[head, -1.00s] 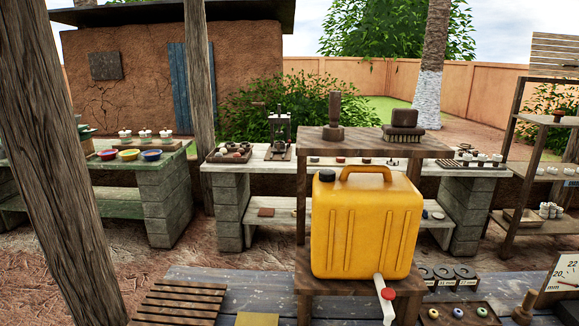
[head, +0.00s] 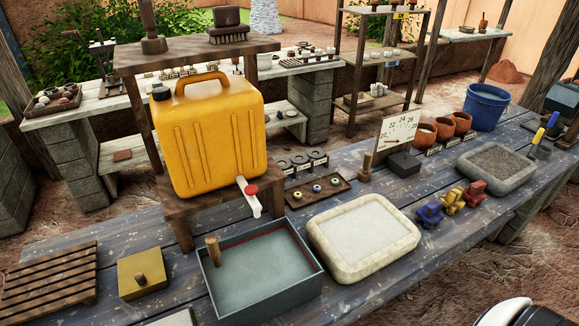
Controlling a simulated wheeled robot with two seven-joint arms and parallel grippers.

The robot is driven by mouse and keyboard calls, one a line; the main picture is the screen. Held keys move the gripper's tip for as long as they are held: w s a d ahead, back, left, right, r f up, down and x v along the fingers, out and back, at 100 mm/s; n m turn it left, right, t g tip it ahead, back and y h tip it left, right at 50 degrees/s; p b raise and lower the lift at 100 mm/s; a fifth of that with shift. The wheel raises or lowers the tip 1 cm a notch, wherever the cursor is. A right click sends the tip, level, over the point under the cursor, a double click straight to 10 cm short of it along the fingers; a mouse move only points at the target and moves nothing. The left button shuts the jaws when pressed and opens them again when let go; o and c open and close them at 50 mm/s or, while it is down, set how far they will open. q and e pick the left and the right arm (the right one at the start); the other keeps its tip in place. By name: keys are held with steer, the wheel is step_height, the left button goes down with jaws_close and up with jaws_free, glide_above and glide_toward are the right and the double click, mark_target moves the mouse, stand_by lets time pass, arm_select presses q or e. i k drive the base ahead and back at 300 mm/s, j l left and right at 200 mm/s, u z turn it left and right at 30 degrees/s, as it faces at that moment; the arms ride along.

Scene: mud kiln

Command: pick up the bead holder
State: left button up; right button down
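No object is clearly marked as the bead holder. A small dark wooden tray (head: 338,183) holding a few ring-shaped beads, among them a blue one (head: 317,188), lies on the blue plank table right of the yellow jerrycan's tap. A yellow square block with a wooden knob (head: 140,278) sits at the table's front left; I cannot tell if it bears on beads. Neither of my grippers is in view. Only a white and black rounded part, perhaps of my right arm, shows at the bottom right edge.
The yellow jerrycan (head: 212,140) stands on a wooden stand. A grey-blue basin (head: 262,275) and a pale stone tray (head: 362,238) lie in front of the bead tray. Colored toy-like pieces (head: 452,203), a gravel tray (head: 497,165) and a blue bucket (head: 487,108) are to the right.

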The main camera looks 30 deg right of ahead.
mark_target(451, 200)
steer(key=k+j+z, duration=0.1)
steer(key=z, duration=2)
steer(key=u, duration=1.4)
steer(key=z, duration=1.4)
steer(key=i+l, duration=0.2)
